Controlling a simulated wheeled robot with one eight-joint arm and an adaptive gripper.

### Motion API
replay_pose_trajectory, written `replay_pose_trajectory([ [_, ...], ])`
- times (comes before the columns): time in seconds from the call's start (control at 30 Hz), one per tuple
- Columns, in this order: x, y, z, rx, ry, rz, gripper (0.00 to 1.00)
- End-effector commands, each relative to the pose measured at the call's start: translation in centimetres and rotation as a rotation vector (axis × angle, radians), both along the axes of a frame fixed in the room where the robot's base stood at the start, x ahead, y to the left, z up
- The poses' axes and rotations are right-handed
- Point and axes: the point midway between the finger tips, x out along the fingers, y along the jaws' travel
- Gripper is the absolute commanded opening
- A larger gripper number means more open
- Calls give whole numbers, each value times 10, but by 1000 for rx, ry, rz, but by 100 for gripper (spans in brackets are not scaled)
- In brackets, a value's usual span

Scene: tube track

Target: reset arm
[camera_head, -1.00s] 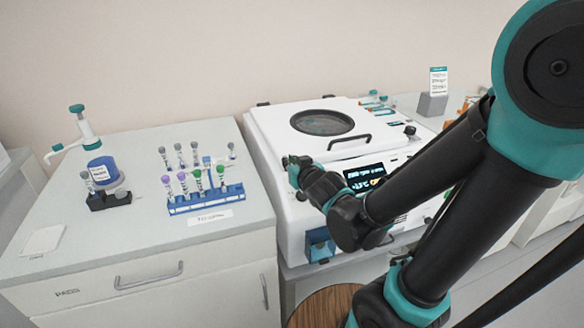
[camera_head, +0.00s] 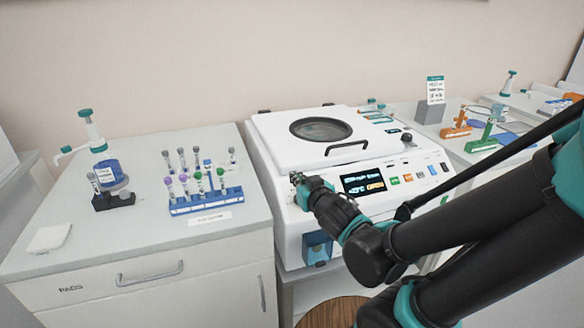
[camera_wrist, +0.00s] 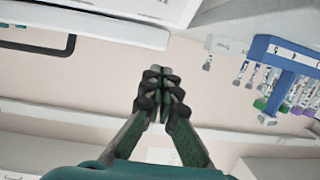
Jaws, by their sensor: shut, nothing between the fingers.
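My gripper (camera_head: 298,180) is in front of the white centrifuge (camera_head: 290,155), left of its lit display, in the head view. In the wrist view my gripper (camera_wrist: 162,75) has its fingers together with nothing between them. My black and teal arm reaches in from the right of the head view and covers part of the machine's front. The machine's lid, with a round window and a black handle, is down.
A blue rack (camera_head: 207,202) of capped tubes stands on the left cabinet, which also shows in the wrist view (camera_wrist: 285,55). A pump bottle (camera_head: 108,172) and a white pad (camera_head: 49,239) are left of it. Orange (camera_head: 456,124) and green (camera_head: 484,138) holders stand at right.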

Motion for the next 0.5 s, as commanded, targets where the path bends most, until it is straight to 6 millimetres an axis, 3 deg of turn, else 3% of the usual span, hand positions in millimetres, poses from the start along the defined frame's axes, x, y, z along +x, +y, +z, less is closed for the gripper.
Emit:
replay_pose_trajectory([
  [0.17, -8, -8, -6, -5, 8, -14, 0],
  [0.27, -2, -31, -17, -31, 54, -82, 0],
  [0.4, 6, -93, -52, -106, 215, -250, 0],
  [0.5, -5, -139, -84, -161, 384, -357, 0],
])
